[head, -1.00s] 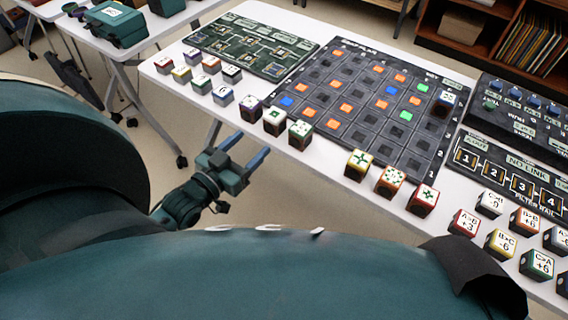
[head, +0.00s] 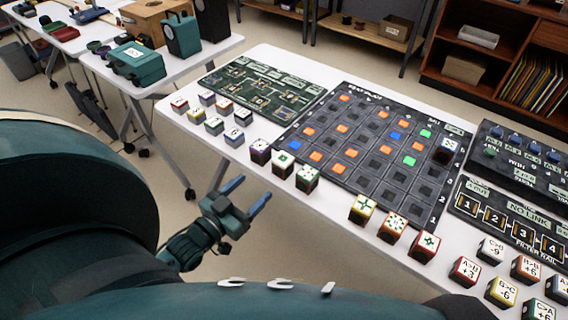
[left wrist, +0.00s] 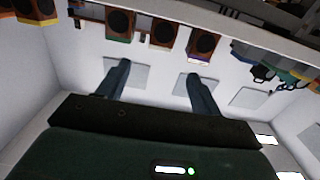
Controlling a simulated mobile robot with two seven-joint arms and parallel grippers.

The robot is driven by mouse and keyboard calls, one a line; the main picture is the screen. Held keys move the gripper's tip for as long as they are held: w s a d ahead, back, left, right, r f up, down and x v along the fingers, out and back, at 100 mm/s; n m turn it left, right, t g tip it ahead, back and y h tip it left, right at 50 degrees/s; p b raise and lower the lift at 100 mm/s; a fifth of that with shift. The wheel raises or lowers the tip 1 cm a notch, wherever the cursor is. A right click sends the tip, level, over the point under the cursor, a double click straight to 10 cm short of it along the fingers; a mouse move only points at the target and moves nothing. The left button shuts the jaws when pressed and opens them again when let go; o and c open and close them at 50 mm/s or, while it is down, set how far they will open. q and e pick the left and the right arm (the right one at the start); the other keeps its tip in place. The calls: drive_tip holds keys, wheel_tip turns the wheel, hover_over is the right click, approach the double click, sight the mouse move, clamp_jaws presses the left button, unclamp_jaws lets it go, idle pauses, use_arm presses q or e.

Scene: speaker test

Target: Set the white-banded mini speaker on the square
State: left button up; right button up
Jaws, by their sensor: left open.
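A row of small cube speakers stands along the near table edge. The one that looks white-banded (head: 282,163) has a white top with a green mark, between a purple-rimmed cube (head: 260,150) and a green-rimmed cube (head: 307,178). My left gripper (head: 248,193) is open and empty, in front of the table edge, apart from the cubes. The left wrist view is upside down, with its fingers (left wrist: 158,70) apart and speakers with dark round cones above them, including the likely white-banded one (left wrist: 163,32). The dark board (head: 372,150) has many squares; which square is meant is unclear. My right gripper is not in view.
A green circuit board (head: 262,92) lies left of the dark board. A cube (head: 448,150) sits at the dark board's right side. Several lettered cubes stand at the lower right, including one red cube (head: 464,271).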

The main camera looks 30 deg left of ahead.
sight(278, 164)
use_arm(q)
drive_tip(key=w, duration=0.7)
drive_tip(key=shift+d, duration=0.25)
drive_tip(key=shift+w+d, duration=0.15)
drive_tip(key=shift+w, duration=1.35)
drive_tip(key=shift+w+d, duration=0.15)
drive_tip(key=shift+w, duration=1.3)
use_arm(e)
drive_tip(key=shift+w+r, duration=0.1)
use_arm(q)
drive_tip(key=shift+c, duration=0.5)
